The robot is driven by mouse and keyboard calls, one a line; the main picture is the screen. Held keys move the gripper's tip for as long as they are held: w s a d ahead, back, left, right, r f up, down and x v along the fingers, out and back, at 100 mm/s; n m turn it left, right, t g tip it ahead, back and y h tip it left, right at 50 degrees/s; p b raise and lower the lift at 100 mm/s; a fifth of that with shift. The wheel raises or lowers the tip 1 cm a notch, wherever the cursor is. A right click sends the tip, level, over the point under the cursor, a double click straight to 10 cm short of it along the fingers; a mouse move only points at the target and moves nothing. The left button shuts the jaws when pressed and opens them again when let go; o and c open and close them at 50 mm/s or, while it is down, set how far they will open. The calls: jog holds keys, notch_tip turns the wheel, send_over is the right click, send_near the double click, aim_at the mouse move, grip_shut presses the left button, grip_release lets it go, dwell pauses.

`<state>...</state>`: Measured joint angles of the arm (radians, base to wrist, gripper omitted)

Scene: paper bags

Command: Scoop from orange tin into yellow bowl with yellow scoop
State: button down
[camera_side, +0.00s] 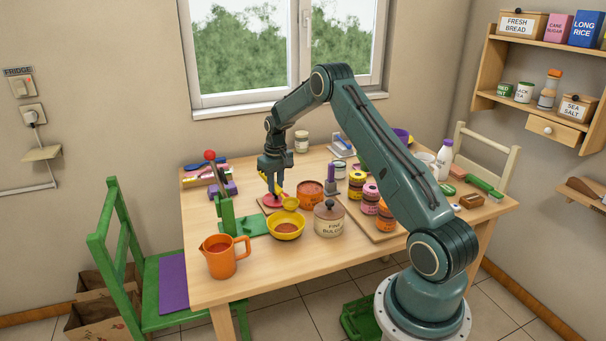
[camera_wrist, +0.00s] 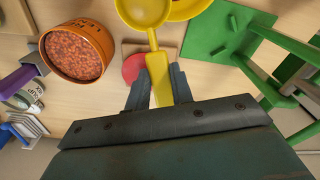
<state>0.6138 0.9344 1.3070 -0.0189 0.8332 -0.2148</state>
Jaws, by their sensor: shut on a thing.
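My gripper (camera_side: 275,182) is shut on the handle of the yellow scoop (camera_side: 290,203). In the wrist view the handle stands between my two fingers (camera_wrist: 158,88), and the scoop's bowl (camera_wrist: 144,12) at the top edge looks empty. The orange tin (camera_side: 311,187) is open, just right of the scoop in the side view. In the wrist view the orange tin (camera_wrist: 100,40) is full of small reddish-brown pieces. The yellow bowl (camera_side: 286,236) is in front of the scoop and has some brown contents at its bottom. The wrist view cuts off most of the bowl (camera_wrist: 190,9).
A red disc (camera_wrist: 132,66) on a small brown board lies under the scoop handle. A green stand (camera_side: 226,213) is at left. Stacked jars (camera_side: 371,194) stand at right.

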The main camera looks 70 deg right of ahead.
dwell(0.3)
jog(key=shift+r, duration=1.95)
notch_tip(320, 180, up, 18)
jog(key=a+r+n, duration=0.1)
jog(key=a+n, duration=0.1)
jog(key=a, duration=1.6)
jog(key=s+a+f+n, duration=0.1)
jog(key=s+a, duration=0.3)
jog(key=a, duration=0.4)
jog(key=s+a+n, duration=0.1)
jog(key=s+a, duration=0.3)
jog(key=a, duration=0.4)
notch_tip(320, 180, down, 20)
jog(key=shift+d+y, duration=0.2)
jog(key=shift+y, duration=0.1)
